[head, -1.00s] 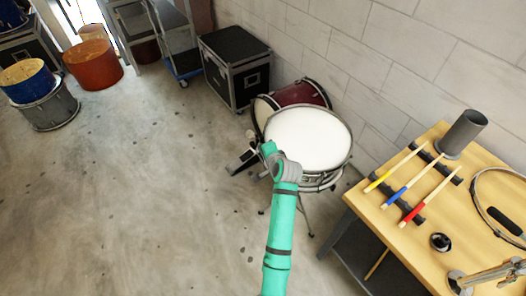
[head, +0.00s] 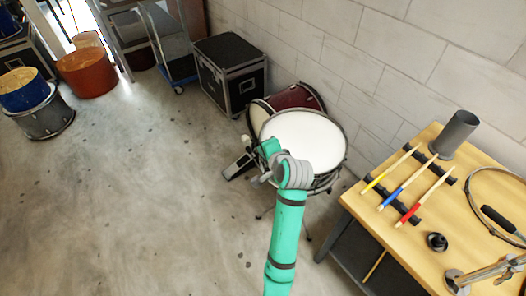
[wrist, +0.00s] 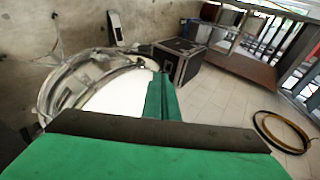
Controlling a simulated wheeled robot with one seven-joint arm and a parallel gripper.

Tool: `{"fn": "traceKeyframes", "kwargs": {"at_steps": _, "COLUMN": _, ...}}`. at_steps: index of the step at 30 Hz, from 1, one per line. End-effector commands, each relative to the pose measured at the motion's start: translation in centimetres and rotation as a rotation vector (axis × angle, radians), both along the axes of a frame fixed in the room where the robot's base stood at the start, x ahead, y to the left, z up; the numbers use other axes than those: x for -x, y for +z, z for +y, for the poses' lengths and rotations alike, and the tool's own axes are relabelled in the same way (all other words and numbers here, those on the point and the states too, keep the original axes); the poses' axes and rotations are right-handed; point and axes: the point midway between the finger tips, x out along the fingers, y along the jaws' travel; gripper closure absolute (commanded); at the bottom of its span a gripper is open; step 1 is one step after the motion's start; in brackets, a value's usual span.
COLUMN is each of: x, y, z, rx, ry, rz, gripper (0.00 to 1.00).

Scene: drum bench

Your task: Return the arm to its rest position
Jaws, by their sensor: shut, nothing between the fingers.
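My teal arm rises from the bottom of the head view and bends at a grey joint in front of the white snare drum (head: 305,132). The arm overlaps the drum's lower left in the picture; I cannot tell the gap between them. My gripper is not clearly made out there. In the wrist view my green gripper (wrist: 160,98) shows at the bottom centre, shut and empty. The white drum head (wrist: 118,92) appears just left of it.
A wooden bench (head: 395,238) at the right bears three drumsticks (head: 400,185), a grey cup (head: 455,133) and a hoop (head: 474,200). A black case (head: 230,75) stands by the wall. A ring (wrist: 281,131) lies on the floor.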

Motion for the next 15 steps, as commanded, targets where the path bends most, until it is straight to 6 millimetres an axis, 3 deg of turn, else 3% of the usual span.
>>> {"fn": "traceKeyframes", "kwargs": {"at_steps": 15, "x": 0.19, "y": -0.45, "z": -0.10, "rx": 0.004, "ry": -0.003, "rz": -0.002, "gripper": 1.00}}
